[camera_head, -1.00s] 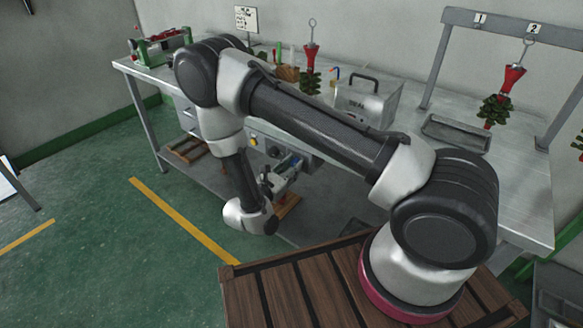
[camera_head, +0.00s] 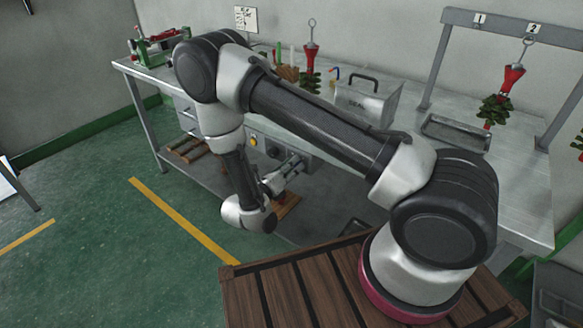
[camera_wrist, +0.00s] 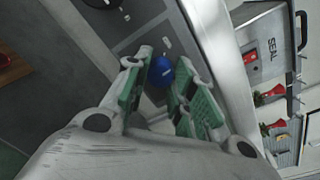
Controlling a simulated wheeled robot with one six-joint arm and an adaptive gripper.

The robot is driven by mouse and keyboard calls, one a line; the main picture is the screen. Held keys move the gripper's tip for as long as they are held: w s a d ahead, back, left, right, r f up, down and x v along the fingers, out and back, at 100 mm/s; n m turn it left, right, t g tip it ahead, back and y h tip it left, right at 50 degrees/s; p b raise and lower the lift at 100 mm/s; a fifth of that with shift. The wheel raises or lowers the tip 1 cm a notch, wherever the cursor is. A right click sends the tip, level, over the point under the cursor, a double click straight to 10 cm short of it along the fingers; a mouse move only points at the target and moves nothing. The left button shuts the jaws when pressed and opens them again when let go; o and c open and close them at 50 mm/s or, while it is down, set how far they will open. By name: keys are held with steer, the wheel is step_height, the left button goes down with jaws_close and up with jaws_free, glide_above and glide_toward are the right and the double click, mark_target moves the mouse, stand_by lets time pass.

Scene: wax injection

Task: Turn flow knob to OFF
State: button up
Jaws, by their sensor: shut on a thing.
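A round blue knob (camera_wrist: 160,71) sits on a grey control panel (camera_wrist: 142,35) in the wrist view, between the green pads of my gripper (camera_wrist: 164,62). My gripper is shut on this knob, with one finger on each side of it. The knob's lower part and any pointer mark are hard to make out. In the head view my gripper (camera_head: 297,163) is at the panel below the front edge of the bench, and the blue knob is not clearly visible there.
A black knob (camera_wrist: 103,2) is on the same panel. A yellow button (camera_head: 253,141) lies left of my gripper.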

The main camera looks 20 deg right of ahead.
steer(key=shift+n+g, duration=0.3)
steer(key=shift+n, duration=3.2)
steer(key=o, duration=1)
steer(key=shift+o, duration=0.2)
steer(key=f+v, duration=0.1)
steer(key=v, duration=1.1)
steer(key=shift+r, duration=0.35)
